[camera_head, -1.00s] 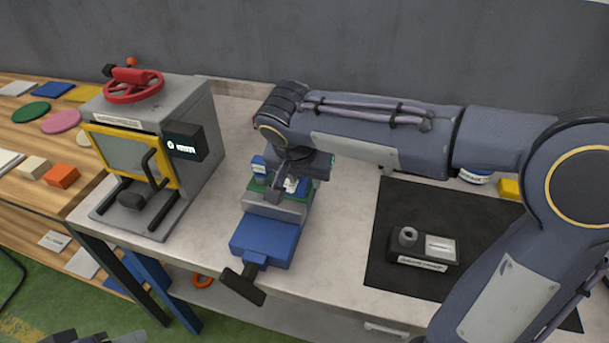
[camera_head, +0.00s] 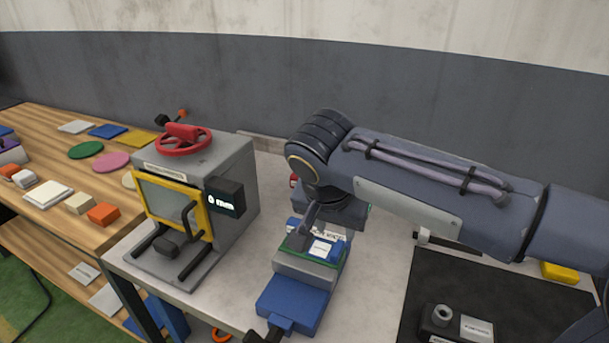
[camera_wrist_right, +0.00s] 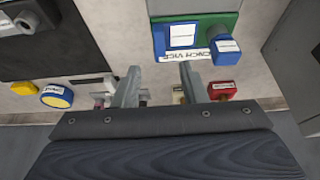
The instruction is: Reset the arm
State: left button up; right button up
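My right arm comes in from the right in the head view, and its gripper (camera_head: 308,222) hangs above and just behind the blue bench vice (camera_head: 295,300). In the right wrist view the two fingers of this gripper (camera_wrist_right: 158,75) stand apart with nothing between them. The vice's green top (camera_head: 312,258), with a white label card, shows below the gripper; it also shows in the wrist view (camera_wrist_right: 158,42), beyond the fingers. My left gripper is not in view.
A grey press (camera_head: 240,180) with a red handwheel (camera_head: 183,142) stands left of the vice. A black mat (camera_head: 425,270) with a dark fixture (camera_head: 440,322) lies to the right. A wooden bench (camera_head: 50,160) with coloured pieces is at far left. A yellow block (camera_head: 560,273) sits behind the mat.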

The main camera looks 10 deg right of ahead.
jog(key=s+d+f+n+t+y+p, duration=0.1)
jog(key=s+d+f+n+y+p, duration=0.1)
jog(key=s, duration=0.7)
jog(key=s+d+f+n+y+p, duration=0.2)
jog(key=s+d+f+n+y, duration=0.1)
jog(key=s, duration=0.6)
notch_tip(320, 180, down, 3)
jog(key=shift+d+r+t+y, duration=0.1)
jog(key=shift+d+t+y, duration=0.3)
jog(key=shift+d+y, duration=0.5)
jog(key=shift+d, duration=0.2)
jog(key=shift+c, duration=0.5)
